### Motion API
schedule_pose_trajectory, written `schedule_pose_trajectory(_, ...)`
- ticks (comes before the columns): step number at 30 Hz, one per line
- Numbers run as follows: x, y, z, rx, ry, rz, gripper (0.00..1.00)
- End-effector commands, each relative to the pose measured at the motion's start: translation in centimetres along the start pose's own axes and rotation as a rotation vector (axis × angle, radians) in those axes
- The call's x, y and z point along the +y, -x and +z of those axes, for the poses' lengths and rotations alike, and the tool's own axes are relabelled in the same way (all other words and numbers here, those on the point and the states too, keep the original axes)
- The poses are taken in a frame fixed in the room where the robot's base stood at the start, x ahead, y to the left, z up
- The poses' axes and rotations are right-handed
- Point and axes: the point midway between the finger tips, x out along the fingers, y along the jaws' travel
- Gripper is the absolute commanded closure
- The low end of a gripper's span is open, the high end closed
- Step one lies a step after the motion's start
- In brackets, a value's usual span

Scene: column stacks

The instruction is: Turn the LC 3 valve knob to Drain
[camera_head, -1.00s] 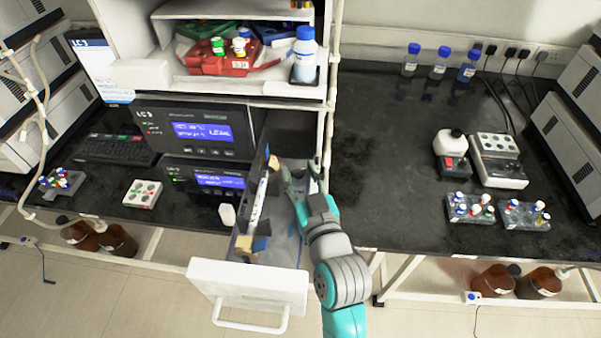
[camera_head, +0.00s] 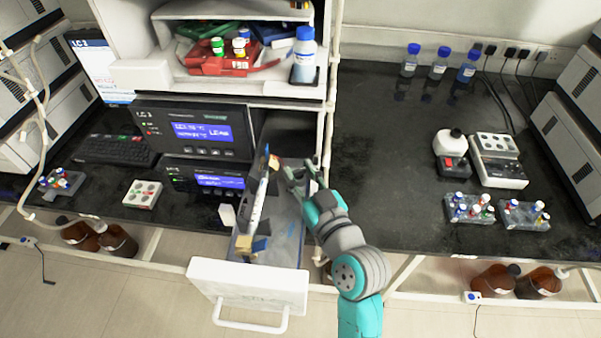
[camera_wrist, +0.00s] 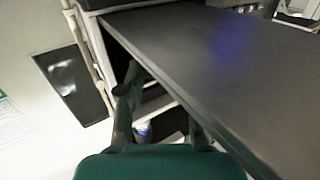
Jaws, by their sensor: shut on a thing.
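The LC 3 unit (camera_head: 155,122) stands on the left bench, with a lit blue screen on its dark front. I cannot make out the valve knob or a Drain mark in either view. My gripper (camera_head: 297,171) is to the right of the unit, above the open drawer's back right part. In the wrist view, my gripper (camera_wrist: 160,112) has its two fingers apart beside a large dark panel (camera_wrist: 215,75). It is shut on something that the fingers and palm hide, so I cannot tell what.
An open white-fronted drawer (camera_head: 248,283) juts out below my arm, with a syringe-like white stick (camera_head: 259,203) in it. A white upright post (camera_head: 331,90) stands close by. A shelf above holds a blue-capped bottle (camera_head: 304,56).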

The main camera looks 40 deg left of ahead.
Motion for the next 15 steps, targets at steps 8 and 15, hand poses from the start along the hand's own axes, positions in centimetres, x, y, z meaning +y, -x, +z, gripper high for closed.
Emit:
schedule_pose_trajectory(8,0.35,-0.03,0.2,-0.004,-0.001,-0.144,1.0)
schedule_pose_trajectory(15,0.3,0.01,0.16,-0.001,0.0,-0.239,1.0)
